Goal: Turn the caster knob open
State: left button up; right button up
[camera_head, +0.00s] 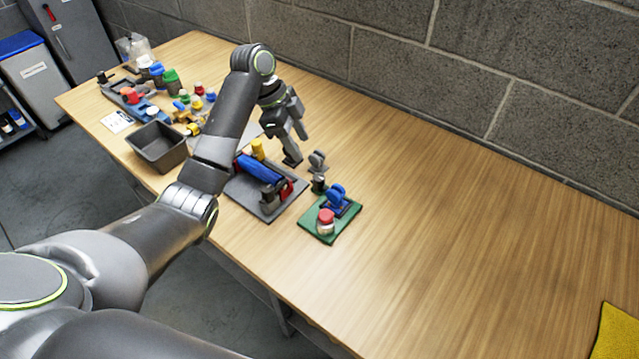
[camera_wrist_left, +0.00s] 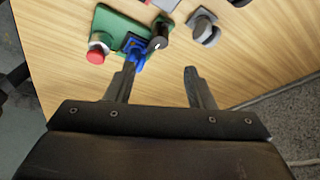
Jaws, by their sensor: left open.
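A green board (camera_head: 316,232) on the table carries a blue part (camera_head: 337,197) and a red round button (camera_head: 326,216). Behind it stand a dark upright piece (camera_head: 319,184) and a grey knob-like piece (camera_head: 318,159). In the left wrist view, the dark piece (camera_wrist_left: 161,36) is beside the blue part (camera_wrist_left: 137,50), and the grey piece (camera_wrist_left: 204,29) is to its right. I cannot tell for sure which is the caster knob. My left gripper (camera_head: 297,146) is open and empty, to the left of the grey piece. Its two fingers (camera_wrist_left: 159,72) are apart. My right gripper is not in view.
A dark grey board (camera_head: 268,212) with blue, red and yellow parts lies just left of the green board. A dark bin (camera_head: 160,158) and several small coloured parts are farther left. A yellow item (camera_head: 618,335) is at the lower right.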

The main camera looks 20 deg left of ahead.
pick_arm(q)
jog(key=b, duration=0.4)
send_near(319, 177)
notch_tip(319, 177, down, 2)
jog(key=b+x, duration=0.1)
jog(key=x, duration=0.2)
jog(key=shift+w+d, duration=0.1)
jog(key=shift+d, duration=0.15)
jog(key=x, duration=0.3)
jog(key=shift+d+f, duration=0.25)
jog(key=shift+f, duration=0.05)
jog(key=shift+x, duration=0.8)
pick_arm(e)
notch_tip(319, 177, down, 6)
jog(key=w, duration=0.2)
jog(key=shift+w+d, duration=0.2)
pick_arm(q)
jog(key=shift+c, duration=0.2)
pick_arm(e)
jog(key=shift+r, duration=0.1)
pick_arm(q)
jog(key=c, duration=1)
jog(key=shift+o, duration=0.2)
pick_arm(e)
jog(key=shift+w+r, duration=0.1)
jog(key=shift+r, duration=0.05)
